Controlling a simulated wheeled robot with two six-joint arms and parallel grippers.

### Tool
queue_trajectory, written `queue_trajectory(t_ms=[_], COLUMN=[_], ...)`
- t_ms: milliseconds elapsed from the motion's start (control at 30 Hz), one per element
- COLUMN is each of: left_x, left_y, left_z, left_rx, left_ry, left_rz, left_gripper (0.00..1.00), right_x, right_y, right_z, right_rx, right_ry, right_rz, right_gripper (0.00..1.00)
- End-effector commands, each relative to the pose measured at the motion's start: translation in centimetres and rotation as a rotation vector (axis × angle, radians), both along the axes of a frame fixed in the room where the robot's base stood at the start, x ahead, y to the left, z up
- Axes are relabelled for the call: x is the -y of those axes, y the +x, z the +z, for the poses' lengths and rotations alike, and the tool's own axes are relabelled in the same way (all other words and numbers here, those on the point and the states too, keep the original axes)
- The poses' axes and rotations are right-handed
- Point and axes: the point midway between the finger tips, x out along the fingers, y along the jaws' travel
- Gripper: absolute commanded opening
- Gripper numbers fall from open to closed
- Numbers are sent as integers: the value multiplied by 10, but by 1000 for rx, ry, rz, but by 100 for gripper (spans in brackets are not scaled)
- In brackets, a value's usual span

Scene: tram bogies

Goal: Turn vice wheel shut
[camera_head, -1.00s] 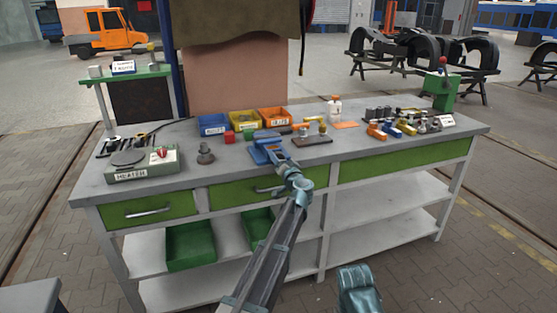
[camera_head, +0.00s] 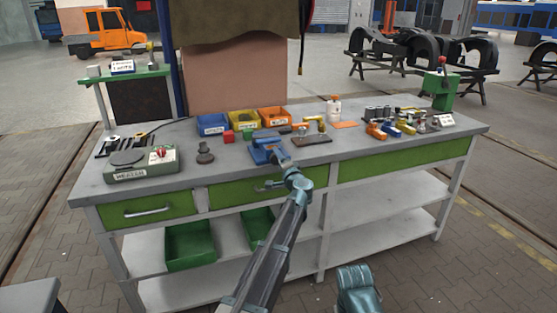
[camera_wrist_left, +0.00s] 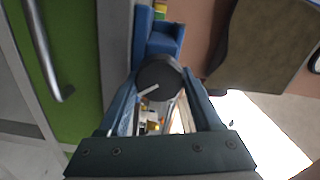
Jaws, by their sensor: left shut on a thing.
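The blue vice (camera_head: 264,148) stands at the front edge of the workbench in the head view. Part of its blue body (camera_wrist_left: 160,38) shows at the top of the left wrist view. The vice wheel (camera_wrist_left: 160,80) is a dark round disc with a pale line on its face. My left gripper (camera_head: 282,161) is in front of the vice. In the left wrist view its two fingers (camera_wrist_left: 162,88) are shut on the wheel, one on each side. The head view hardly shows the wheel behind the gripper.
Blue, yellow and orange bins (camera_head: 243,119) stand behind the vice. A heater (camera_head: 142,165) is at the left. A metal fixture (camera_head: 312,137) and small coloured parts (camera_head: 385,130) lie to the right. A drawer handle (camera_head: 270,185) sits below the bench edge, near my left gripper.

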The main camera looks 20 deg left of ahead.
Motion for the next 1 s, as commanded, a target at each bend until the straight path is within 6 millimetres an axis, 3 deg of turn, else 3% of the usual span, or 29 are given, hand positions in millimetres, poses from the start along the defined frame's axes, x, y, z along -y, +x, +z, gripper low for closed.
queue_trajectory(t_ms=[500,533,600,700,1000], left_x=[0,0,0,0,1], left_y=[-3,-3,-3,-2,-2], left_z=[-1,-1,-1,-1,0], left_rx=[-11,-11,-10,-10,-11], left_ry=[9,9,10,11,13], left_rz=[3,3,2,1,1], left_gripper=[10,68,80,96,96], right_x=[0,0,0,0,0], right_y=[0,0,0,0,0], right_z=[-1,-1,-1,-1,0], right_rx=[0,0,0,0,0], right_ry=[0,0,0,0,0], right_rz=[0,0,0,0,0], right_gripper=[0,0,0,0,0])
